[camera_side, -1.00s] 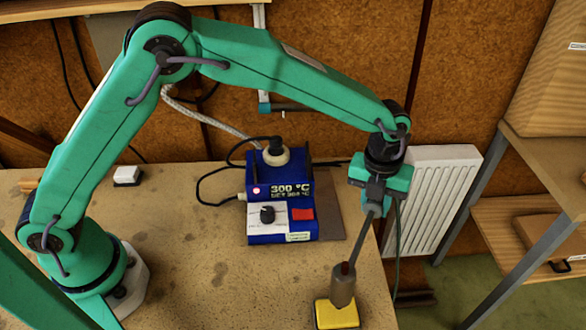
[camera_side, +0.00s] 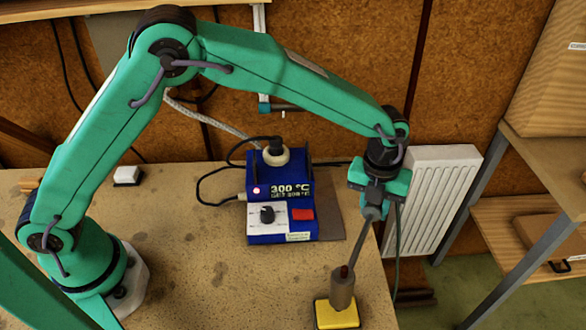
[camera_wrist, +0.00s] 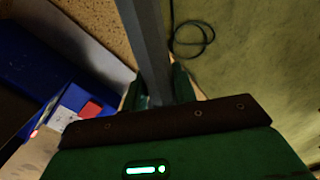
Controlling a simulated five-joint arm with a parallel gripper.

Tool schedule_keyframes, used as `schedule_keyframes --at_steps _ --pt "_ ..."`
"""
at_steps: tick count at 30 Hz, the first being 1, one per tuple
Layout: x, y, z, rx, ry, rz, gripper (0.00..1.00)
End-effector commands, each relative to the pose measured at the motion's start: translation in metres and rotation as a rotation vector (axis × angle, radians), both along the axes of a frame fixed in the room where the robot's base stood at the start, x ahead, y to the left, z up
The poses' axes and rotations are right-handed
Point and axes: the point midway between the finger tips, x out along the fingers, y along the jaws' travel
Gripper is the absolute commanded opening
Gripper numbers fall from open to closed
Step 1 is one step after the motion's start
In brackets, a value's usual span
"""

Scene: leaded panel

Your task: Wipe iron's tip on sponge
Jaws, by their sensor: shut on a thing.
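My gripper (camera_side: 374,196) is shut on the soldering iron (camera_side: 341,287), which hangs tip-down and slightly tilted. In the wrist view its grey shaft (camera_wrist: 150,45) runs up between the fingers (camera_wrist: 158,98). The yellow sponge (camera_side: 336,315) lies near the front right edge of the bench. The iron's thick lower end is right over the sponge and appears to meet it; the tip itself is hidden, so I cannot tell how firmly it touches.
The blue soldering station (camera_side: 281,193) reads 300 °C and stands mid-bench, left of my gripper. A small white block (camera_side: 127,175) sits at the back left. A white radiator (camera_side: 434,195) stands beyond the bench's right edge. The bench middle (camera_side: 200,260) is clear.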

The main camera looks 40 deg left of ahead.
Motion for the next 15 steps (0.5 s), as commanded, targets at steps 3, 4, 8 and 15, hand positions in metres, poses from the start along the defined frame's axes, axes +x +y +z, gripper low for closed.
schedule_keyframes --at_steps 3,4,8,15 --pt "0.0002 -0.0002 -0.0007 -0.001 -0.001 0.0 0.0" --pt "0.0002 -0.0002 -0.001 -0.001 -0.001 0.0 0.0" --pt "0.0003 -0.0002 -0.0024 -0.001 -0.001 0.0 0.0" --pt "0.0001 -0.0001 -0.0049 -0.001 -0.001 0.0 0.0"
